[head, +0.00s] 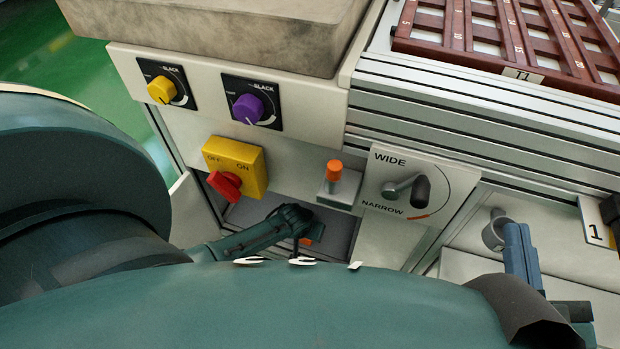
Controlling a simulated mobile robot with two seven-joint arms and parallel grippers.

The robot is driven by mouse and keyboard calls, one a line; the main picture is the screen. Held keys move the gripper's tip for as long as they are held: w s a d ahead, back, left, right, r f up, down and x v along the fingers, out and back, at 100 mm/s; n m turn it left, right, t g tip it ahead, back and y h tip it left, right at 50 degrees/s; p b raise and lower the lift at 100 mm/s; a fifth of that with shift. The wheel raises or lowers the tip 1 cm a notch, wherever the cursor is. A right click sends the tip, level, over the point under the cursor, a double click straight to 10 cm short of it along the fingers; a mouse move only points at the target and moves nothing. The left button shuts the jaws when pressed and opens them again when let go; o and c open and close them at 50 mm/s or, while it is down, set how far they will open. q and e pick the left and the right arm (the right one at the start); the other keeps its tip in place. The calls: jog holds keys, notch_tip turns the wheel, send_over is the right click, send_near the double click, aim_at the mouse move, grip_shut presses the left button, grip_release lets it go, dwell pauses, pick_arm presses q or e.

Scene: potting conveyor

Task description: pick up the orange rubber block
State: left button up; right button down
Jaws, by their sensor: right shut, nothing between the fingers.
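A small piece of orange, which looks like the orange rubber block (306,241), shows low on the dark recessed surface under the panel.
Above the recess are a red switch (225,185) on a yellow box (237,160), an orange-topped peg (334,172) and a WIDE/NARROW lever (401,186). Yellow (161,90) and purple (248,109) knobs sit higher. A blue-handled tool (520,258) stands at right.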

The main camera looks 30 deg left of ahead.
pick_arm(q)
jog(key=b+x, duration=0.3)
jog(key=x, duration=0.1)
jog(key=shift+w+a+f, duration=0.1)
jog(key=shift+a+f, duration=0.1)
jog(key=shift+w+f, duration=0.1)
jog(key=shift+f, duration=0.05)
jog(key=c, duration=1.1)
pick_arm(e)
jog(key=shift+w+d+r+n+t+y, duration=0.1)
jog(key=shift+w+r+n+t+y, duration=0.15)
jog(key=shift+r+n+y, duration=0.45)
jog(key=shift+w+d+r+n+t+y, duration=0.1)
jog(key=shift+r+n+t+y, duration=0.2)
jog(key=shift+r+n+y, duration=0.4)
jog(key=shift+w+d+r+n+t+y, duration=0.1)
jog(key=shift+w+r+n+t+y, duration=0.25)
jog(key=shift+r, duration=0.55)
jog(key=shift+s, duration=0.15)
